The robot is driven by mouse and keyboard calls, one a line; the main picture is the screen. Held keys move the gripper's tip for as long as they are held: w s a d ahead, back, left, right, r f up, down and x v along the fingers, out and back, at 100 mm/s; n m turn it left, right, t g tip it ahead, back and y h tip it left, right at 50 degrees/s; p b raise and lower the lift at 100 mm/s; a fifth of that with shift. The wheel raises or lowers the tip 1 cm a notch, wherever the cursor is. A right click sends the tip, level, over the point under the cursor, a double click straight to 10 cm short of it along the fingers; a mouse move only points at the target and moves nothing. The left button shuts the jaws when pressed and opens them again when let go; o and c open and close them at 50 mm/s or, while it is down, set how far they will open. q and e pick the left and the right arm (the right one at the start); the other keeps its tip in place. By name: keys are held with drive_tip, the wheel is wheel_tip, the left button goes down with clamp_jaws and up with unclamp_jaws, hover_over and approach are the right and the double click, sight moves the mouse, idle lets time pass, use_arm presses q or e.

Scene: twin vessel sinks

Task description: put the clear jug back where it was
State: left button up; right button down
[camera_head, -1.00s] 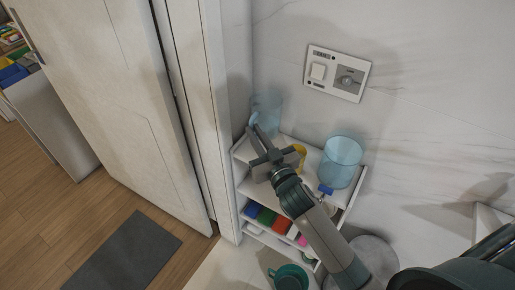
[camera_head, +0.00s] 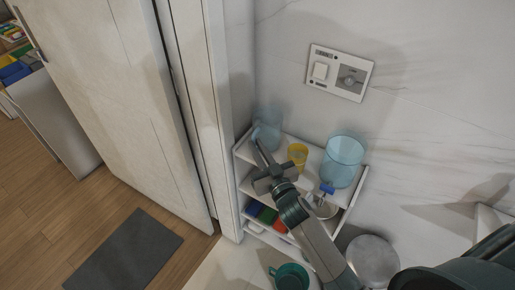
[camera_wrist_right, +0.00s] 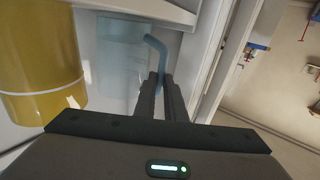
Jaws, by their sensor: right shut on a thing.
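The clear bluish jug (camera_head: 268,127) is at the left back corner of the white shelf unit (camera_head: 317,160), by the wall. My right gripper (camera_head: 258,145) reaches in from the lower right and is shut on its handle. In the right wrist view, the fingers (camera_wrist_right: 162,88) close around the lower part of the jug's curved handle (camera_wrist_right: 157,46), with the pale jug body (camera_wrist_right: 118,62) to the left. The jug looks upright. I cannot tell whether its base touches the shelf. My left gripper is out of view.
A yellow cup (camera_head: 298,152) stands close right of my gripper, large in the right wrist view (camera_wrist_right: 42,60). A larger clear blue vessel (camera_head: 343,160) stands at the shelf's right. A tall white panel (camera_head: 212,120) borders the left. A green mug (camera_head: 290,277) is below.

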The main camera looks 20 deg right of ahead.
drive_tip(key=shift+f, duration=0.1)
idle(0.3)
drive_tip(key=c, duration=1.8)
unclamp_jaws()
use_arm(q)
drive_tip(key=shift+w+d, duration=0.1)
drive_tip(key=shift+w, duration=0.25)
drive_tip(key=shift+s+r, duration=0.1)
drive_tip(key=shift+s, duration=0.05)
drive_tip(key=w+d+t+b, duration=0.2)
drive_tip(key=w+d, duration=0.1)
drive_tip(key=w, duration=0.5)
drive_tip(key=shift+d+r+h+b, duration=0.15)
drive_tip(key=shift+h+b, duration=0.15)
use_arm(e)
drive_tip(key=s, duration=0.8)
drive_tip(key=s+d, duration=0.1)
drive_tip(key=s, duration=0.3)
drive_tip(key=shift+f, duration=0.15)
